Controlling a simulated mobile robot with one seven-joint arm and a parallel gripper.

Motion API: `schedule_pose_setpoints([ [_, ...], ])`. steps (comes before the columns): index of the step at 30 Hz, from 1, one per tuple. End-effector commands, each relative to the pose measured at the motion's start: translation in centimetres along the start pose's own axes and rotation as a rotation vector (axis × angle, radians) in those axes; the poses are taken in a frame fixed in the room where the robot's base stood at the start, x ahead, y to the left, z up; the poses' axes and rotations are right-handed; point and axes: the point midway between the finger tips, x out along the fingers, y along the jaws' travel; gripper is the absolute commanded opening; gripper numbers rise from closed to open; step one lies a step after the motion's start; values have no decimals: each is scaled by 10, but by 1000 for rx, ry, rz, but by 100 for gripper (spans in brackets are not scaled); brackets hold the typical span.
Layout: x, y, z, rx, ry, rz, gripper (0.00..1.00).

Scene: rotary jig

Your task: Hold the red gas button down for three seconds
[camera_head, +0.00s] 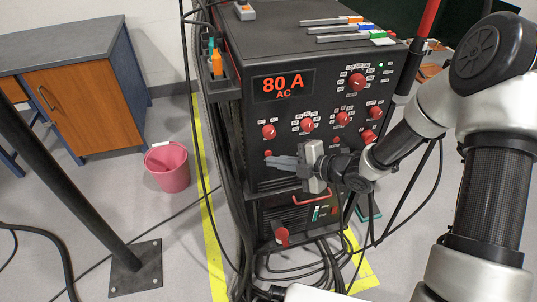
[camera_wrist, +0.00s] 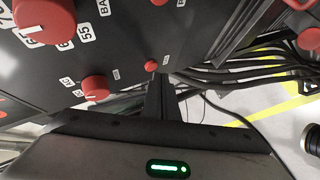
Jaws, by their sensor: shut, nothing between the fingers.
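The black welding machine (camera_head: 330,95) has a front panel with a lit "80 A AC" display. A small red button (camera_head: 268,153) sits low on the left of that panel, below a red knob. A small red button also shows in the wrist view (camera_wrist: 151,66). My gripper (camera_head: 270,162) is shut and empty, its fingers pointing left with the tips close beside the small button. In the wrist view my fingers (camera_wrist: 159,88) end just by the small button. I cannot tell whether they touch it. No label reading "gas" is legible.
Several red knobs (camera_head: 307,125) crowd the panel around my fingers. Cables (camera_head: 290,265) hang and lie below the machine. A pink bucket (camera_head: 167,168) and a wooden-door cabinet (camera_head: 90,105) stand to the left. A dark post (camera_head: 60,180) rises at front left.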

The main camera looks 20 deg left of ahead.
Motion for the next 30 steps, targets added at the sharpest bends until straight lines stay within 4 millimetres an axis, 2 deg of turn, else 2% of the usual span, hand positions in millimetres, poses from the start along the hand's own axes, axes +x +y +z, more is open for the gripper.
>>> schedule_pose_setpoints([
  [14,-6,-4,-4,1,0,0,0],
  [30,-38,-28,-27,0,0,0,0],
])
